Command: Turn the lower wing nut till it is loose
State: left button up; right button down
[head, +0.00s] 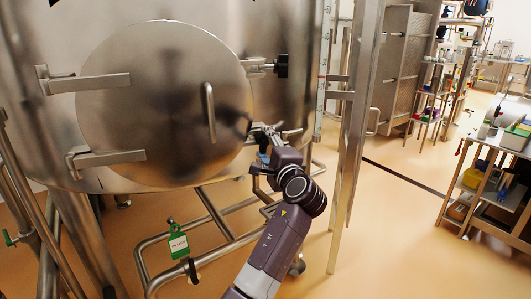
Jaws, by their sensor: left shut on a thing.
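The round steel hatch door (150,105) is closed on the hopper. Its upper clamp, with a black wing nut (282,66), sits at the door's upper right edge. The lower clamp (268,131) is at the lower right edge. My left gripper (264,153) reaches up to this lower clamp and is shut on the lower wing nut, which is mostly hidden by the fingers. How far the nut is turned cannot be seen. My right gripper is not in view.
A vertical door handle (209,112) stands left of my gripper. A steel post (354,130) rises to the right. Pipes with a green tag (178,243) run below the hopper. A cart (492,180) stands far right, with open floor between.

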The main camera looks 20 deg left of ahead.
pick_arm(q)
jog(key=shift+f+n+b, duration=0.15)
jog(key=shift+n+b, duration=0.55)
jog(key=shift+n, duration=0.3)
jog(key=o, duration=1.2)
jog(key=shift+c, duration=0.2)
jog(key=shift+r, duration=0.2)
